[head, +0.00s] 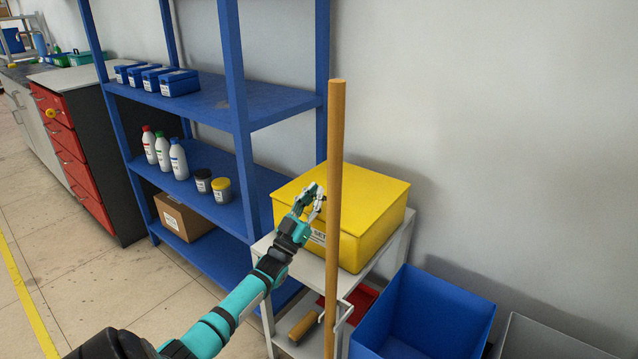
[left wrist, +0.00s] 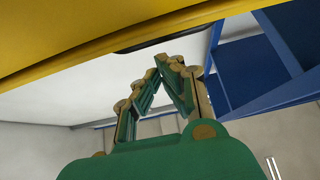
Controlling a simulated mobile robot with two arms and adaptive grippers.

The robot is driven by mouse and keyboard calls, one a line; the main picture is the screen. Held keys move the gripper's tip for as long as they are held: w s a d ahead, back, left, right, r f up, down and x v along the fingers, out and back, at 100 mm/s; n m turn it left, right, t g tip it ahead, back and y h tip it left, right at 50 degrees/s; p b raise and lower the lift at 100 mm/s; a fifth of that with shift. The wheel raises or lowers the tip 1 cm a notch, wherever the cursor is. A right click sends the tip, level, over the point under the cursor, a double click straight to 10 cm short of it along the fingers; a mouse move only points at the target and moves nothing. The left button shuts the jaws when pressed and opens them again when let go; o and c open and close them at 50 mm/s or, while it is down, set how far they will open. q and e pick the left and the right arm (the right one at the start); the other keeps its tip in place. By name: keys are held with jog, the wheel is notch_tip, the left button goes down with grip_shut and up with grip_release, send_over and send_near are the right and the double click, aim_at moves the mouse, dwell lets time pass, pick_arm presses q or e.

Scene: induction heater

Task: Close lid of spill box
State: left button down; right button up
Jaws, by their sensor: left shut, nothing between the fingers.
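The yellow spill box (head: 375,237) stands on a light grey cart. Its yellow lid (head: 375,190) lies over the top and looks flat; I cannot tell whether it is fully seated. My left gripper (head: 318,192) is at the box's front left edge, its fingers shut and empty. In the left wrist view, the yellow box (left wrist: 70,35) fills the upper left, above and close to the shut fingertips (left wrist: 165,62). A dark strip shows below the yellow edge there. Contact with the lid cannot be told. My right gripper is out of view.
A wooden pole (head: 335,140) stands upright in front of the box, just right of my left gripper, hiding part of it. A blue shelf (head: 270,106) is to the left. A blue bin (head: 425,310) and a grey bin (head: 540,340) are at the lower right.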

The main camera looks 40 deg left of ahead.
pick_arm(q)
jog(key=v, duration=0.8)
jog(key=shift+s+f, duration=0.2)
jog(key=shift+s, duration=0.1)
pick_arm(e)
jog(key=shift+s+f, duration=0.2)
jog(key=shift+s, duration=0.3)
